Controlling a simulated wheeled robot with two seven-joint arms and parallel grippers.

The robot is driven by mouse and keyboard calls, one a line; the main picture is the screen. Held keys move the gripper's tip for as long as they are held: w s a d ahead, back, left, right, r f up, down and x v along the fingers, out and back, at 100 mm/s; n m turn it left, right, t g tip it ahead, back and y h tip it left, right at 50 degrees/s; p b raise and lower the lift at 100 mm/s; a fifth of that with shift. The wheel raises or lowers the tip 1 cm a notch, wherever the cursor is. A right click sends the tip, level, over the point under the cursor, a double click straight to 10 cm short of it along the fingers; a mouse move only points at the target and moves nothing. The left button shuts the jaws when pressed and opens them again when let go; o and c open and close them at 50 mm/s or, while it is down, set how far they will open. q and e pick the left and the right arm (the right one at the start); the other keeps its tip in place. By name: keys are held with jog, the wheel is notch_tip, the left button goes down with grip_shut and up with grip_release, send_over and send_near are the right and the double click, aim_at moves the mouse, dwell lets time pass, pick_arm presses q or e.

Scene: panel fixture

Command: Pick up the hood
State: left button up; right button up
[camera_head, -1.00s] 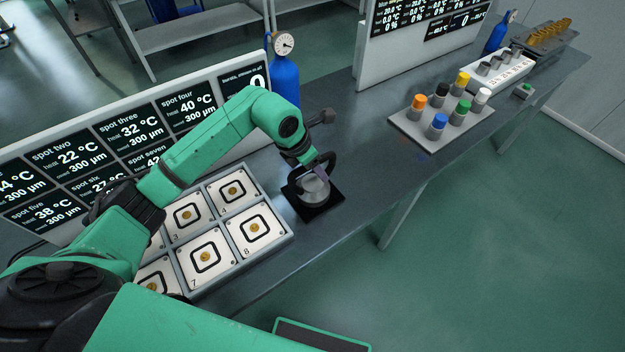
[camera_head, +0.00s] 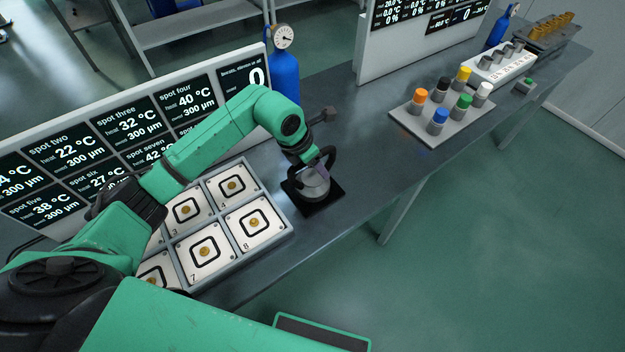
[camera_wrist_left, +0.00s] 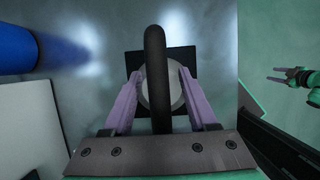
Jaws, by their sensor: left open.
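The hood (camera_head: 315,188) is a round grey metal piece with a black arched handle, standing on a black square pad (camera_head: 333,199) beside the spot tray. My left gripper (camera_head: 318,172) is over it, at the handle. In the left wrist view the hood's pale round top (camera_wrist_left: 174,88) shows below the dark handle bar (camera_wrist_left: 155,70). The two purple fingers of my left gripper (camera_wrist_left: 156,78) stand on either side of the bar, with gaps between. My right gripper (camera_wrist_left: 272,74) shows at the right edge of the wrist view, away from the hood, its fingers apart and empty.
A tray of numbered spots (camera_head: 288,231) lies left of the hood, with a display panel (camera_head: 130,130) behind. A blue gas bottle (camera_head: 285,78) with a gauge stands behind the hood. A block with several coloured caps (camera_head: 432,130) is to the right, with clear bench (camera_head: 365,150) between.

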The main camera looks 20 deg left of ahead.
pick_arm(q)
grip_shut()
dwell(1.2)
jog(key=shift+r, duration=0.1)
